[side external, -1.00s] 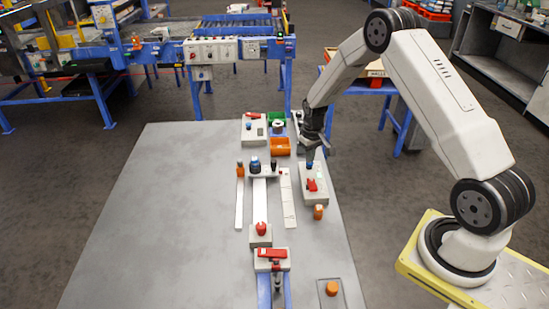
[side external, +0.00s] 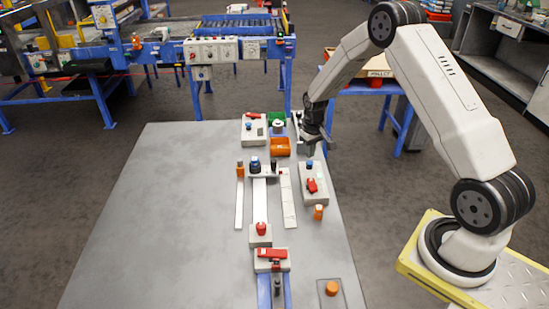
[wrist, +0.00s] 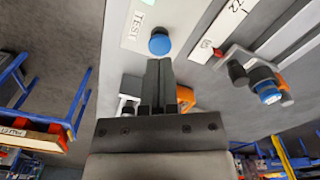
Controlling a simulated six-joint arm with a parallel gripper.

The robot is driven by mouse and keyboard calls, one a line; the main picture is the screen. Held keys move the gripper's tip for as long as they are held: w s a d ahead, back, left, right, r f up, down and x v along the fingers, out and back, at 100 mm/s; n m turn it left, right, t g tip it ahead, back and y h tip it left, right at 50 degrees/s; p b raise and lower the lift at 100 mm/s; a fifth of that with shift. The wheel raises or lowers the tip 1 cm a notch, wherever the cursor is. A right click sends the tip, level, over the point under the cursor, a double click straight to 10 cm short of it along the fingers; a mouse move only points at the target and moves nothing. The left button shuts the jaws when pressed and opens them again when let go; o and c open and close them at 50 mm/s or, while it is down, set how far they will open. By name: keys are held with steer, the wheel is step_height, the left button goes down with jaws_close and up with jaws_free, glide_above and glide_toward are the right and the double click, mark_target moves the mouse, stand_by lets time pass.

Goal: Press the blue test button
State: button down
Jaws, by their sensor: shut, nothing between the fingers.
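The blue test button (side external: 310,164) sits at the far end of a light grey box (side external: 314,188) on the right side of the table. In the wrist view the button (wrist: 159,41) is a round blue cap beside the printed word TEST. My gripper (side external: 311,152) points down above the button, with a small gap showing in the side view. In the wrist view its two dark fingers (wrist: 160,62) are together and empty, with their tips close to the button's edge in the picture.
A red switch (side external: 312,185) is on the same box, and an orange cylinder (side external: 318,212) stands in front of it. The table's left half is clear.

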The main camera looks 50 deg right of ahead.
mark_target(310, 162)
steer(key=shift+r, duration=3)
steer(key=s+a+r+n+t, duration=0.1)
steer(key=s+a+r, duration=0.2)
steer(key=s+a, duration=0.5)
steer(key=s+a+r+n+t, duration=0.1)
steer(key=s+a+r, duration=0.3)
steer(key=s+a, duration=0.5)
steer(key=shift+s+a+n+t, duration=0.15)
steer(key=shift+a+n+t, duration=0.25)
steer(key=shift+a, duration=0.75)
